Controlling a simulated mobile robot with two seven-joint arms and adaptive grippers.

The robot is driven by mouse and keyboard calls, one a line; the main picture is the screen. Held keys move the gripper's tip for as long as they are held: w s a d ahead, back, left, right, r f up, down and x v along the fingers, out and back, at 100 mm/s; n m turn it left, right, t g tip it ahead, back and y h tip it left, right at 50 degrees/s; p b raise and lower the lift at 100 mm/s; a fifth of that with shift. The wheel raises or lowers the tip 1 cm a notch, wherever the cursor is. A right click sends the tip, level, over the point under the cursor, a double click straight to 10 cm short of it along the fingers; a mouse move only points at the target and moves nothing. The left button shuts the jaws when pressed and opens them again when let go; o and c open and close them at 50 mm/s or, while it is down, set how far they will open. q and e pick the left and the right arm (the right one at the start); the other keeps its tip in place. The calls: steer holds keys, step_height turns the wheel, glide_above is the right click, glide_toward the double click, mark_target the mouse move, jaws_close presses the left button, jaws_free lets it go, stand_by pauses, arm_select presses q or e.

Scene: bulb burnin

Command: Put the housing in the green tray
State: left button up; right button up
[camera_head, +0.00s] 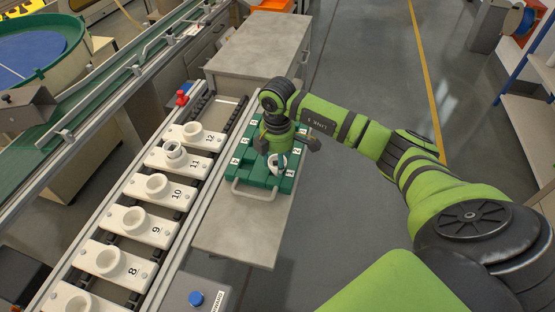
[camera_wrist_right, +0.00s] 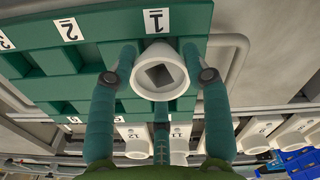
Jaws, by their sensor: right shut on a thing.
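The housing (camera_head: 279,161) is a white round cup with a squarish dark opening. My right gripper (camera_head: 277,163) is shut on it over the near right part of the green tray (camera_head: 254,174). In the right wrist view the housing (camera_wrist_right: 159,72) sits between the fingers of the gripper (camera_wrist_right: 160,66), open end toward the camera. The tray (camera_wrist_right: 112,22) lies behind it, with label 1 right beside the housing and label 2 farther left. Whether the housing touches the tray floor I cannot tell. My left gripper is not in view.
The tray rests on a grey bench (camera_head: 232,228) with a metal handle (camera_head: 253,193) at its near side. Left of it runs a conveyor with several white numbered carriers (camera_head: 125,225). A red button (camera_head: 182,97) and a blue button (camera_head: 196,298) stand nearby.

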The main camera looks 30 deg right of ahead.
steer(key=shift+f, duration=0.1)
steer(key=o, duration=0.9)
steer(key=shift+o, duration=0.2)
step_height(320, 180, up, 12)
steer(key=b, duration=0.2)
